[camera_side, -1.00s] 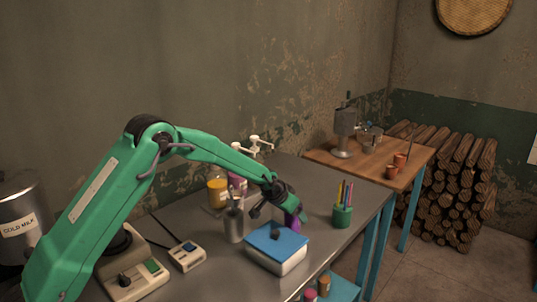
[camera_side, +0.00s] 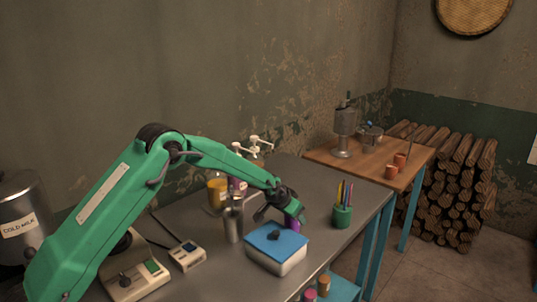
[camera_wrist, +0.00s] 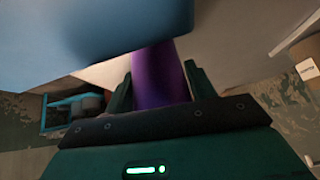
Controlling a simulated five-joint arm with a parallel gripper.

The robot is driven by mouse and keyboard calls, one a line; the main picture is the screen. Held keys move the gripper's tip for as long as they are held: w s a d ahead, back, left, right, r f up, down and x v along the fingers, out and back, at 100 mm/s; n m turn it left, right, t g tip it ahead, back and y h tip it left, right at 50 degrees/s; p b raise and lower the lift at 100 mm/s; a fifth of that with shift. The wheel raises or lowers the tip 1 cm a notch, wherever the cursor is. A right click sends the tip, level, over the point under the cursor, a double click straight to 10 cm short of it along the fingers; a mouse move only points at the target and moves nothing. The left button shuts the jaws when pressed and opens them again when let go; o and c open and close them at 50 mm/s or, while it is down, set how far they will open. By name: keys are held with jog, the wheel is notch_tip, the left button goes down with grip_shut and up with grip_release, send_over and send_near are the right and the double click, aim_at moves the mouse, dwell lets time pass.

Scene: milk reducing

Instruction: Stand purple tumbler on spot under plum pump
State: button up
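The purple tumbler (camera_side: 293,223) is beside the blue-topped box, partly covered by my gripper (camera_side: 285,207). In the wrist view the tumbler (camera_wrist: 160,75) is between my two fingers (camera_wrist: 158,88). The plum pump bottle (camera_side: 238,185) stands at the back by the wall, partly behind my arm and a metal cup. White pump heads (camera_side: 256,143) rise above my forearm. The spot under the plum pump is hidden.
The box with a blue top (camera_side: 276,243) is close in front of my gripper. A green pencil cup (camera_side: 342,216) stands to the right. A metal cup (camera_side: 233,224) and an amber bottle (camera_side: 217,192) are to the left. The table's right edge is beyond the pencil cup.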

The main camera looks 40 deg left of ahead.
jog(key=c, duration=0.7)
jog(key=shift+r, duration=0.1)
notch_tip(320, 180, up, 10)
dwell(0.8)
jog(key=shift+n, duration=0.5)
jog(key=shift+s+r, duration=0.9)
jog(key=shift+s, duration=3.6)
jog(key=shift+s+r, duration=0.95)
jog(key=shift+s, duration=3.5)
jog(key=shift+s+r, duration=0.9)
jog(key=shift+s, duration=3.6)
